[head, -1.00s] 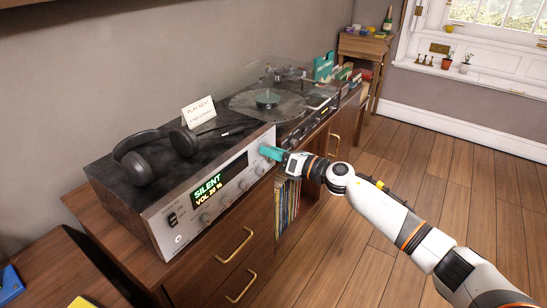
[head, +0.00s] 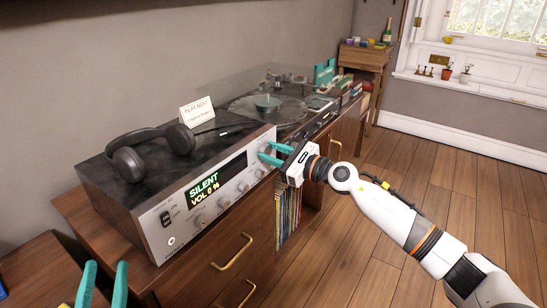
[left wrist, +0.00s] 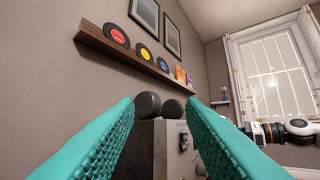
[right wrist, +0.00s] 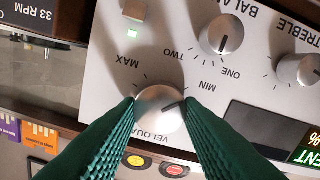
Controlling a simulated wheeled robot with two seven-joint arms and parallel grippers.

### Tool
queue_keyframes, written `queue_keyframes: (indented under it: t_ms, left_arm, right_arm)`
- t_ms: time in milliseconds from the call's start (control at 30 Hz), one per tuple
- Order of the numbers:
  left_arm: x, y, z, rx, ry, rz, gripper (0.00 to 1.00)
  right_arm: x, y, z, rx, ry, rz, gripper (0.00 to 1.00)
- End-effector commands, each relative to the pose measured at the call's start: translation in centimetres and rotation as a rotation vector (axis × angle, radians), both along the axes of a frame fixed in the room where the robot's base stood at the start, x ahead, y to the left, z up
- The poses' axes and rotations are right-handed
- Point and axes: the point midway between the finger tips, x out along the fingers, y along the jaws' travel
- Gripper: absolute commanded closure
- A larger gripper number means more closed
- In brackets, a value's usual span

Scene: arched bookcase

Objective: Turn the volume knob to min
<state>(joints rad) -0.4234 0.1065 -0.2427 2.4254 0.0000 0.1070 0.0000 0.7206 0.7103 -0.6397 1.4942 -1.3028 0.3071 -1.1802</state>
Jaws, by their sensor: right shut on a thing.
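The volume knob (right wrist: 158,106) is a round silver knob on the front of the silver amplifier (head: 170,238). In the right wrist view its dark pointer line points toward the MIN mark. The amplifier's display (head: 204,189) reads SILENT and VOL 0 %. My right gripper (head: 268,153) is shut on the knob, one teal finger on each side of it, as the right wrist view (right wrist: 160,112) shows. The fingers hide most of the knob in the head view. My left gripper (head: 103,275) is open and empty at the lower left, in front of the cabinet.
Other knobs (right wrist: 221,35) sit close beside the held one. The floor at right is open.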

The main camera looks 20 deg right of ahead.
Motion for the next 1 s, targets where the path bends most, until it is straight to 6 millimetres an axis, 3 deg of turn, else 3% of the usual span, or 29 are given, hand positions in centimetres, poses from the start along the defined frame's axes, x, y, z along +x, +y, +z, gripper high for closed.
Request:
queue_keyframes:
  t_ms: [300,667,700,800,1000]
  left_arm:
    - [-0.9,0.0,1.3,-0.029,-0.102,-0.005,0.64]
    - [-0.9,0.0,1.3,-0.03,-0.105,-0.005,0.64]
    - [-0.9,0.0,1.3,-0.03,-0.105,-0.005,0.64]
    - [-0.9,0.1,1.3,-0.03,-0.104,-0.005,0.64]
    - [-0.9,0.1,1.3,-0.03,-0.104,-0.005,0.64]
  right_arm:
    - [-0.1,0.1,-0.3,-0.049,-0.029,0.003,0.89]
    - [-0.1,0.1,-0.3,-0.05,-0.03,0.003,0.89]
    - [-0.1,0.1,-0.3,-0.05,-0.03,0.003,0.6]
    - [-0.1,0.0,-0.3,-0.049,-0.03,0.002,0.45]
    - [0.0,0.0,-0.1,-0.046,-0.033,0.001,0.45]
